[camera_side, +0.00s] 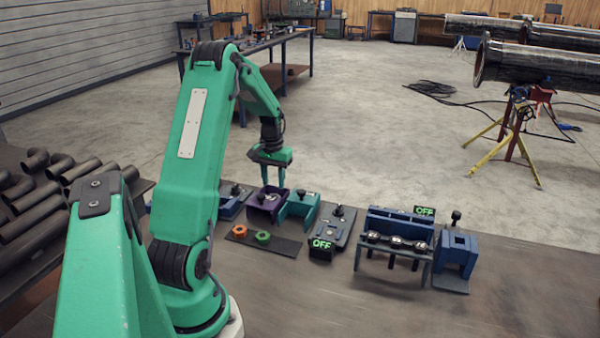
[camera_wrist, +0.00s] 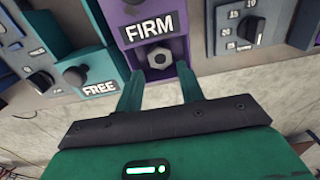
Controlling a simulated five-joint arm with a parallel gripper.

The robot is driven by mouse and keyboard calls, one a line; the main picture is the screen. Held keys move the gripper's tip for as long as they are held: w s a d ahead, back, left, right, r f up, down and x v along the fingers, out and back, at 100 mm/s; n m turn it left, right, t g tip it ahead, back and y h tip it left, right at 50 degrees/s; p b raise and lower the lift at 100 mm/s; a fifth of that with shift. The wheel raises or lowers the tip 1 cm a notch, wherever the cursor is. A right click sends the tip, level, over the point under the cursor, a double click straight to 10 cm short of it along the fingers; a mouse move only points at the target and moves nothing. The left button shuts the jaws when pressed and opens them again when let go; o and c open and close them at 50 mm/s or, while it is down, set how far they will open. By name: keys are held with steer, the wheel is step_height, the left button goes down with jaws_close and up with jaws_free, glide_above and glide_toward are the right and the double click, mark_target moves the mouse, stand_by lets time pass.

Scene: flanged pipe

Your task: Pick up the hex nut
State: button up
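A grey hex nut (camera_wrist: 160,57) with a dark centre sits at the purple fixture (camera_wrist: 181,69) labelled FIRM in the wrist view. In the side view the purple fixture (camera_side: 255,211) stands in the row on the bench, with a small grey piece in it. An orange nut-like ring (camera_side: 240,231) and a green nut-like ring (camera_side: 263,237) lie on a dark flat plate in front. My gripper (camera_side: 275,174) points down above the fixtures. Its two fingers are apart in the wrist view (camera_wrist: 161,84), with nothing between them, and the grey nut is just beyond the tips.
A teal fixture (camera_side: 299,207) labelled FREE stands beside the purple one. To the right are a grey fixture with an OFF display (camera_side: 321,244), a blue rack (camera_side: 398,228) and a blue block fixture (camera_side: 456,255). Dark pipes (camera_side: 50,180) lie at left. The bench front is clear.

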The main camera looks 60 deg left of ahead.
mark_target(274, 187)
steer(key=shift+f, duration=2.6)
steer(key=c, duration=0.7)
steer(key=shift+o, duration=0.2)
steer(key=shift+r, duration=0.2)
steer(key=shift+a+r, duration=0.1)
steer(key=shift+r, duration=0.55)
step_height(274, 187, up, 2)
steer(key=shift+r, duration=0.2)
steer(key=w+d+r, duration=0.4)
steer(key=d+r, duration=0.3)
steer(key=d, duration=0.4)
